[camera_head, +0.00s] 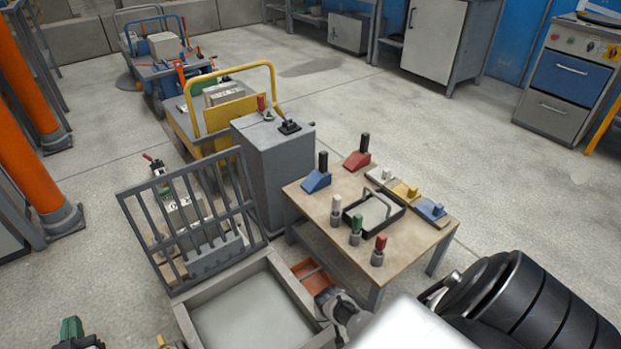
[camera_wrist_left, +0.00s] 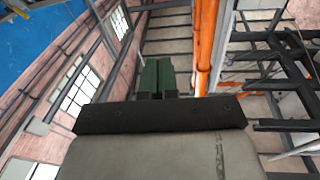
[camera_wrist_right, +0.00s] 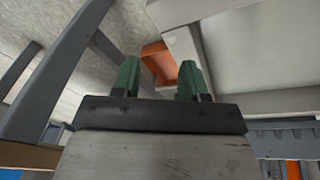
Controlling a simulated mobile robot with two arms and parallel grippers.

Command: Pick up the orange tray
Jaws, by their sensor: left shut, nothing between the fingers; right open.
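The orange tray (camera_head: 311,275) sits low between the pale-rimmed mould (camera_head: 252,310) and the wooden-topped table. Part of it is hidden behind my right wrist. In the right wrist view the tray (camera_wrist_right: 158,58) shows just beyond and between the fingertips of my right gripper (camera_wrist_right: 158,72), which is open with nothing between its green fingers. The tray lies against the mould's pale edge there. My left gripper (camera_head: 72,334) is at the bottom left of the head view, away from the tray; its green fingers (camera_wrist_left: 158,75) are shut and empty.
The wooden table (camera_head: 325,213) with blue, red and yellow parts and a black-framed tray (camera_head: 374,211) stands right of the orange tray. A grey barred panel (camera_head: 192,215) rises behind the mould. A grey cabinet (camera_head: 272,170) stands behind. Open floor lies beyond the table.

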